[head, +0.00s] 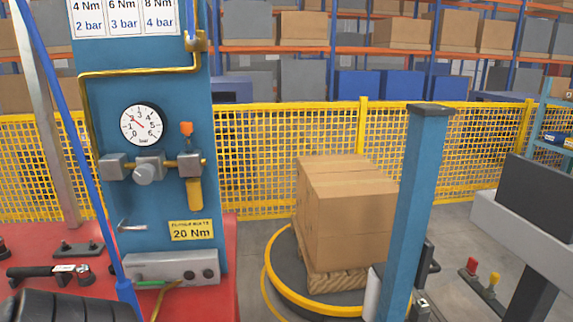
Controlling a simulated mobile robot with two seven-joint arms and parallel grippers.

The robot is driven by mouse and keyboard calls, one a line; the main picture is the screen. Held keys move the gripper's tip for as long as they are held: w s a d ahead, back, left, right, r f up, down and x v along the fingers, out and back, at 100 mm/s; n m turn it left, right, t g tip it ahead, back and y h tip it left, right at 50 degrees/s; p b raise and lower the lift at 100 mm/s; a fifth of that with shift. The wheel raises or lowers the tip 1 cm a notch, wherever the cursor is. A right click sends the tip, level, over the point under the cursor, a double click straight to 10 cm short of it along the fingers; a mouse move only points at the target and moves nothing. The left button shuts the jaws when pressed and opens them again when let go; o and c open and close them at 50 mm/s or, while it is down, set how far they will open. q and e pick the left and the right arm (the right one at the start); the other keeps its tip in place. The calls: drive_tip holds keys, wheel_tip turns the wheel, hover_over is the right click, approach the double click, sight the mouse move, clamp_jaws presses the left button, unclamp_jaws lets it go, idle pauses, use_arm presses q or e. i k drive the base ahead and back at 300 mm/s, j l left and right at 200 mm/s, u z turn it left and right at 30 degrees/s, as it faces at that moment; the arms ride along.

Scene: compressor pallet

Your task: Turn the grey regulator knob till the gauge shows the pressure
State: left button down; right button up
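The grey regulator knob (144,174) sticks out from the front of a grey block on the blue panel (100,215). The round white gauge (141,126) is just above it, marked 0 to 6 bar. Its red needle points up and left, near the 2; the exact reading is too small to tell. A white chart (125,18) at the top pairs 4 Nm with 2 bar, 6 Nm with 3 bar and 8 Nm with 4 bar. A yellow label (191,230) low on the panel reads 20 Nm. I see neither gripper.
Brass pipe (120,73) and grey fittings surround the knob; an orange part (186,129) is right of the gauge. A hook (131,226) juts out below. A blue hose (80,150) crosses the panel's left side. Boxes (345,215) and a blue post (415,215) stand right.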

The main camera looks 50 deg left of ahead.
sight(144, 174)
drive_tip(key=u, duration=2.45)
drive_tip(key=l, duration=0.2)
drive_tip(key=k+u, duration=0.05)
